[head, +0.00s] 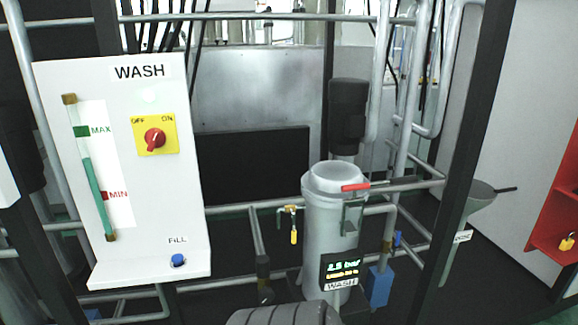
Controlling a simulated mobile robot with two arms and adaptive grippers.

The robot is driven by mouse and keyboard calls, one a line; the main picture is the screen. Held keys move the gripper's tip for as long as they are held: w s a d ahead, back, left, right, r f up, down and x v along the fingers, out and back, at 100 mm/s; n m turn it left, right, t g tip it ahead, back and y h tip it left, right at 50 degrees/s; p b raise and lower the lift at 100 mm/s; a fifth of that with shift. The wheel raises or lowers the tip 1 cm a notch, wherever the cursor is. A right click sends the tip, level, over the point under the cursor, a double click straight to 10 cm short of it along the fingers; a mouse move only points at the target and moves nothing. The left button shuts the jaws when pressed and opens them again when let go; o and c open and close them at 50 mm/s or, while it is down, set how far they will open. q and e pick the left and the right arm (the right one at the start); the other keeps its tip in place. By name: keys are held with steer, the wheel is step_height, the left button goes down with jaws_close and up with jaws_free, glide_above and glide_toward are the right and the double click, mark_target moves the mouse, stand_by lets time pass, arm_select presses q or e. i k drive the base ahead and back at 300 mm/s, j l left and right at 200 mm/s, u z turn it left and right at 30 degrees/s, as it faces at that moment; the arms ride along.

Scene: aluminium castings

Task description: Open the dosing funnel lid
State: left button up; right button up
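The dosing funnel (471,204) is a grey-green cone at the right, partly behind a dark upright post. A small white label that seems to read DOSE (462,236) sits below it. A flat grey top, apparently its lid (482,188), lies level across the cone's mouth. A thin dark handle (507,189) sticks out from it to the right. The left part of the funnel is hidden by the post. Neither of my grippers shows in the head view.
A dark post (472,135) stands just left of the funnel. A grey filter housing (328,225) with a red handle (355,187) and pipes stands in the middle. The white WASH panel (150,215) is at left, a red lock board (562,205) at right.

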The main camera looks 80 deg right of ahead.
mark_target(479, 190)
steer(key=z, duration=4.1)
